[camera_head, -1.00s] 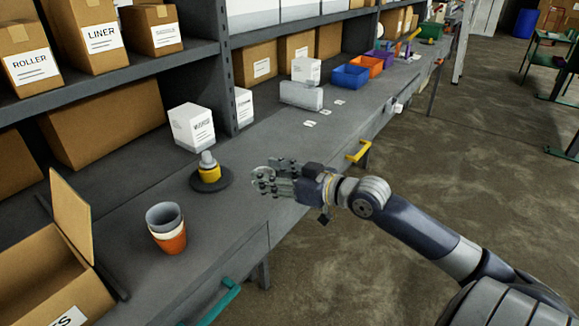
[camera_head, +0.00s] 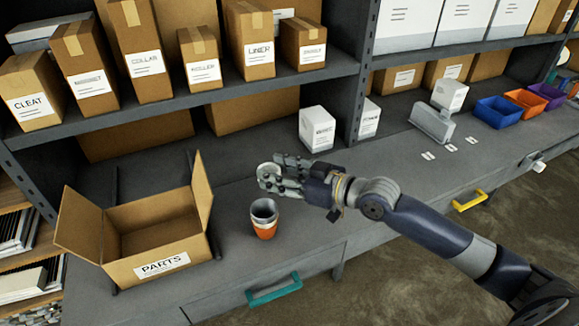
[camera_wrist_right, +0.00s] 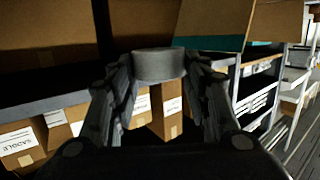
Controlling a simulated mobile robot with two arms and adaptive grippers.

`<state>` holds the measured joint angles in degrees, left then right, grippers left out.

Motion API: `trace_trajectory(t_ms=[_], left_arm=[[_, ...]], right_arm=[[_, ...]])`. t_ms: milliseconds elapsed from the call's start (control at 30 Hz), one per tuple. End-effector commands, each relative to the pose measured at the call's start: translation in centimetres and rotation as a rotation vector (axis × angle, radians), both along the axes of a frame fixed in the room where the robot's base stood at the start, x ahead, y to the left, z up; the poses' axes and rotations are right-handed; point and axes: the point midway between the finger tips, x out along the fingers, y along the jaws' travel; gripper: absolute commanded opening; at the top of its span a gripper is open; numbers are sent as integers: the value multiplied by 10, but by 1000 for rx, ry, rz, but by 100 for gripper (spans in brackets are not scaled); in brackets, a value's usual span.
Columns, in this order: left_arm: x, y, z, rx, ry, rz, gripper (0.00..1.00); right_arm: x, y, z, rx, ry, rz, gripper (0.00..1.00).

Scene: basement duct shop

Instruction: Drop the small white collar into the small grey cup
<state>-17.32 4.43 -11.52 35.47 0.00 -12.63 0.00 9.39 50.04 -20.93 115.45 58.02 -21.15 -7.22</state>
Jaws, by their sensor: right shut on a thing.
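The small grey cup (camera_head: 264,209) stands upright on the bench, its open mouth up, at the top of a stack with a white and an orange cup below. My right gripper (camera_head: 270,177) is above and just behind the cup in the head view. It is shut on the small white collar (camera_head: 267,169), a short round piece. In the right wrist view the collar (camera_wrist_right: 158,65) sits between the fingertips of the right gripper (camera_wrist_right: 160,78) and looks grey in shadow. My left gripper is not in view.
An open cardboard parts box (camera_head: 158,235) stands left of the cups. White boxes (camera_head: 317,129) stand at the back of the bench (camera_head: 335,210). A shelf with labelled cartons (camera_head: 200,60) hangs above. A teal drawer handle (camera_head: 274,290) is at the front.

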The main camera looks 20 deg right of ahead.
Motion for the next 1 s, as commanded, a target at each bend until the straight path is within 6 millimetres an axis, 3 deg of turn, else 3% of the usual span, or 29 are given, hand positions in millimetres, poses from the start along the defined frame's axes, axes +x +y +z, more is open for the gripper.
trace_trajectory(t_ms=[167, 600, 967, 1000], left_arm=[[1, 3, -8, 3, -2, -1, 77], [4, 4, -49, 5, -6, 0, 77], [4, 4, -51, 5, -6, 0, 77], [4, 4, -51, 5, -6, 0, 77]], right_arm=[[0, 1, -10, 0, 1, 3, 26], [0, 1, -57, 0, 1, 1, 26], [0, 1, -60, 0, 0, 1, 26], [0, 1, -60, 0, 1, 1, 51]])
